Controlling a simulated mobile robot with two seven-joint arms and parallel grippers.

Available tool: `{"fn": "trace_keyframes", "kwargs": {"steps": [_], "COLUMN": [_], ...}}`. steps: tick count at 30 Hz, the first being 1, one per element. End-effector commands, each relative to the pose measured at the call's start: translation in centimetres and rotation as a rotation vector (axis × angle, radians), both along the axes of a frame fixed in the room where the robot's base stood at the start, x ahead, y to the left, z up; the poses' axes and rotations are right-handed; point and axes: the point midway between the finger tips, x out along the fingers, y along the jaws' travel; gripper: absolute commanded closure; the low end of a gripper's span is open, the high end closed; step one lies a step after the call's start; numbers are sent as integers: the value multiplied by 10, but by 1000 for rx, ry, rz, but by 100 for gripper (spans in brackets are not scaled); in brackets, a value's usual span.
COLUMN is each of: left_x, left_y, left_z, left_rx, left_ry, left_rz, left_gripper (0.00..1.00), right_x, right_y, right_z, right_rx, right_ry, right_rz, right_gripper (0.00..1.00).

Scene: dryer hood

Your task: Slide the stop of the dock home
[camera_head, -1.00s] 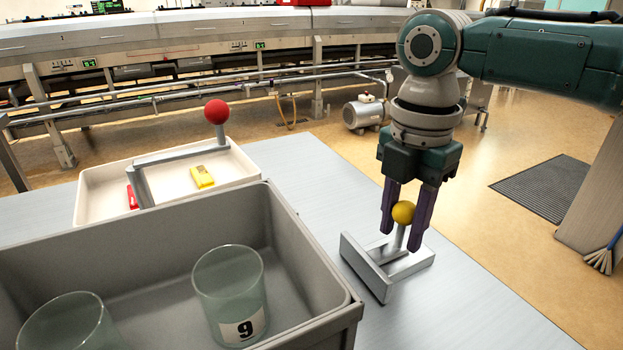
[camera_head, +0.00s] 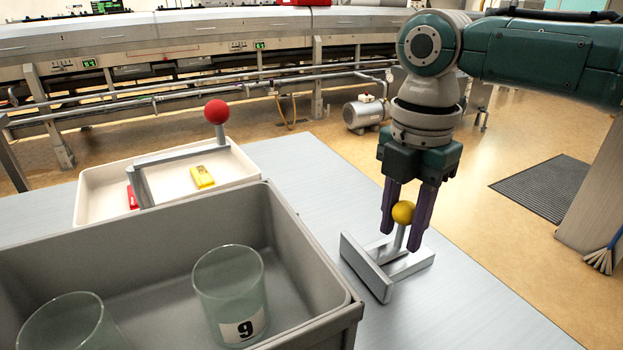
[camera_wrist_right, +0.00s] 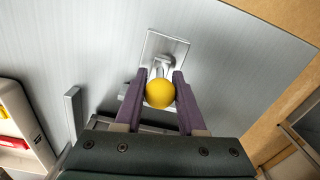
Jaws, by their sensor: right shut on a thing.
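The dock (camera_head: 365,268) is a grey metal fixture on the table, with an upright plate on its left and a low rail running right. A yellow ball knob (camera_head: 403,212) on a grey stem stands over the rail; it appears to be the stop's handle. My right gripper (camera_head: 400,238) points down with its purple fingers on either side of the knob and stem, shut on it. The wrist view shows the yellow knob (camera_wrist_right: 160,93) between the fingers. The fingers partly hide the stem and rail. My left gripper is not in view.
A grey bin (camera_head: 310,255) with glass beakers, one labelled 9 (camera_head: 230,290), stands left of the dock. The table right of the dock is clear.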

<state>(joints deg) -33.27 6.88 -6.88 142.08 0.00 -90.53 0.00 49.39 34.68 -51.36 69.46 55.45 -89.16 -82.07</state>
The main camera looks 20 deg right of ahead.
Motion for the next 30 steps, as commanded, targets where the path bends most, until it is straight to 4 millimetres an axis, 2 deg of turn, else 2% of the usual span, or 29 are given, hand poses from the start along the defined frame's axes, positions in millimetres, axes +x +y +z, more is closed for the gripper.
{"fn": "trace_keyframes", "kwargs": {"steps": [10,18,28,29,30], "left_x": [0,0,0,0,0], "left_y": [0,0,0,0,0], "left_z": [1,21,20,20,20], "left_rx": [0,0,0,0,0], "left_ry": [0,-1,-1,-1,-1], "left_rz": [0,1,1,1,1], "left_gripper": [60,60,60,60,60], "right_x": [0,-3,-3,-3,-3], "right_y": [1,40,46,46,46], "right_z": [1,3,1,1,1], "right_rx": [1,2,4,4,3], "right_ry": [1,4,1,1,1], "right_rz": [1,2,0,0,0], "right_gripper": [100,100,100,60,55]}}
